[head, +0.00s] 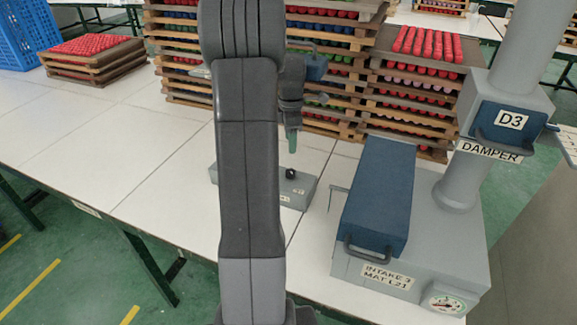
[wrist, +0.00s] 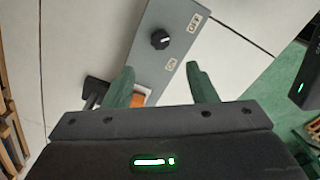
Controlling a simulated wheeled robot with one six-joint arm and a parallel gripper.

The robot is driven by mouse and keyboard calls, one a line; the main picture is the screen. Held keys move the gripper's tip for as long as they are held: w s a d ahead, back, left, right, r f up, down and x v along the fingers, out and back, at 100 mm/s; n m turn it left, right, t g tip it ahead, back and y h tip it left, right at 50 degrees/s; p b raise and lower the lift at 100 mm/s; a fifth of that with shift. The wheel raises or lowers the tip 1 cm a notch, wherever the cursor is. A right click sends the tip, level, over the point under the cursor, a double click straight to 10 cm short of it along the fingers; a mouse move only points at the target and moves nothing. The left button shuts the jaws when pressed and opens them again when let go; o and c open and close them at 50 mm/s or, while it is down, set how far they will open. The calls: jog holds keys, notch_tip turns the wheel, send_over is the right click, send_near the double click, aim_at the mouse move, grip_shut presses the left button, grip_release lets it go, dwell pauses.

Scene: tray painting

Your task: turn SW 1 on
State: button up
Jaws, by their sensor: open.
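A grey switch box (head: 301,184) lies on the white table, partly hidden behind my arm in the head view. An orange part (wrist: 140,97) shows near my left finger. I cannot read "SW 1" or tell surely where the knob points. My gripper (wrist: 160,68) is open, its green fingers spread across the box, apart from the knob. In the head view my gripper (head: 292,143) hangs above the box.
A grey machine with a blue-lidded intake (head: 382,190), a gauge (head: 446,303) and a "DAMPER" column (head: 463,185) stands at the right. Stacked wooden trays (head: 417,92) line the back.

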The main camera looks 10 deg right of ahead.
aim_at(291, 171)
notch_tip(291, 171, down, 12)
jog(key=shift+r+p, duration=0.1)
jog(key=shift+p, duration=0.35)
jog(key=c, duration=1)
